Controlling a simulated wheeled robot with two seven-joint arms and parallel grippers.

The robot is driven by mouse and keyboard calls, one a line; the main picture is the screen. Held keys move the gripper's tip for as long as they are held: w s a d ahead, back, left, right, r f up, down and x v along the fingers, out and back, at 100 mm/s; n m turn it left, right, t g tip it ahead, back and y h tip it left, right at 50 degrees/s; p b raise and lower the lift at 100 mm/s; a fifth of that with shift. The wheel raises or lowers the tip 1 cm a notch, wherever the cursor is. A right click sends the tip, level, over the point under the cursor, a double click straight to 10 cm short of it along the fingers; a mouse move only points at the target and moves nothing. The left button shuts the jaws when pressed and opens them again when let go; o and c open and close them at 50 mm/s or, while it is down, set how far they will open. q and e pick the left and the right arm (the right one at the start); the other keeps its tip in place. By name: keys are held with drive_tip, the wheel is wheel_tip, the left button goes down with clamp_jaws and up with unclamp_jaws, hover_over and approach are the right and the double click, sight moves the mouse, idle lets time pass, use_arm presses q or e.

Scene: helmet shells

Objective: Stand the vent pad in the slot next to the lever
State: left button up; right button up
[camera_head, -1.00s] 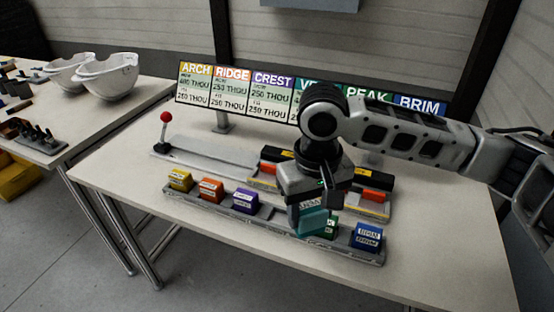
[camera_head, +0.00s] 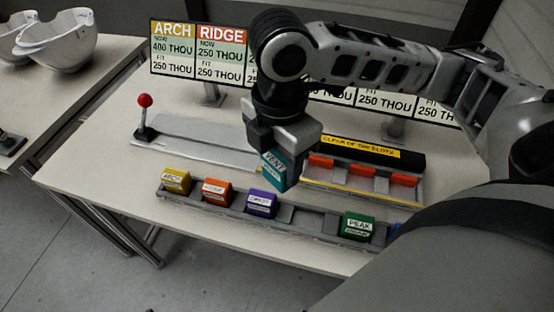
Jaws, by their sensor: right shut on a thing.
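The teal vent pad (camera_head: 281,172), with a white label, is in my right gripper (camera_head: 283,150), which points down and is shut on it. The pad hangs slightly tilted behind the front rack, above the right part of the long grey fixture (camera_head: 200,141). The lever (camera_head: 145,115), with a red ball knob, stands upright at that fixture's left end, well to the left of the pad. The gripper and pad hide the middle of the fixture, so I cannot make out the slot. My left gripper is not in view.
The front rack (camera_head: 300,231) holds yellow ARCH (camera_head: 175,181), orange (camera_head: 217,192), purple (camera_head: 261,204) and green PEAK (camera_head: 358,226) pads. Orange-red blocks (camera_head: 361,171) sit in the fixture's right part before a black bar (camera_head: 395,156). A sign board (camera_head: 170,60) stands behind.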

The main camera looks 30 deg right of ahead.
drive_tip(key=n, duration=0.2)
drive_tip(key=s+n, duration=0.1)
drive_tip(key=n, duration=0.1)
drive_tip(key=s+n, duration=0.1)
drive_tip(key=shift+d+r+n, duration=0.15)
drive_tip(key=shift+r+n, duration=0.25)
drive_tip(key=shift+n, duration=0.3)
drive_tip(key=w+d+f, duration=0.2)
drive_tip(key=w+f, duration=0.1)
drive_tip(key=w, duration=0.1)
drive_tip(key=w+d+f, duration=0.2)
drive_tip(key=w+f, duration=0.1)
drive_tip(key=w+d+f, duration=0.2)
drive_tip(key=w+f, duration=0.1)
drive_tip(key=w, duration=0.1)
drive_tip(key=shift+w, duration=0.3)
drive_tip(key=shift+w+d+f, duration=0.15)
drive_tip(key=shift+w+f, duration=0.1)
drive_tip(key=shift+f, duration=1.8)
drive_tip(key=shift+f, duration=0.1)
drive_tip(key=o, duration=1)
drive_tip(key=shift+c, duration=0.2)
